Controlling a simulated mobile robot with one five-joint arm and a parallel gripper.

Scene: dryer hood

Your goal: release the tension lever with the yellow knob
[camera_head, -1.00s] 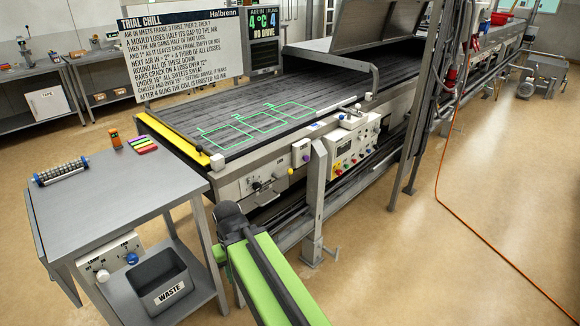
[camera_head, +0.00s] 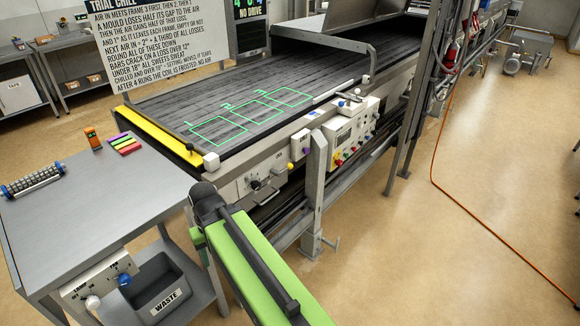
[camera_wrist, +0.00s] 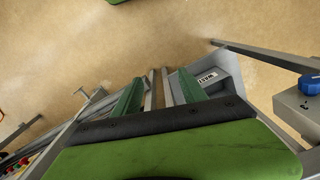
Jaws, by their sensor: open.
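A small yellow knob (camera_head: 290,166) shows on the near side of the conveyor frame in the head view, just right of a panel with a black handle (camera_head: 255,184). Its lever is too small to make out. My green arm comes up from the bottom of the head view and bends at a dark joint left of and below the knob; my gripper's jaws are hidden there. In the wrist view my gripper (camera_wrist: 159,78) is open, its green fingers apart, with nothing held. Thin metal bars show between the fingers, seemingly beyond them. The yellow knob cannot be made out in the wrist view.
A grey side table (camera_head: 95,205) stands at the left, with a WASTE bin (camera_head: 140,285) on its lower shelf; the bin also shows near my fingers in the wrist view (camera_wrist: 192,90). A steel post (camera_head: 316,185) stands right of the knob.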

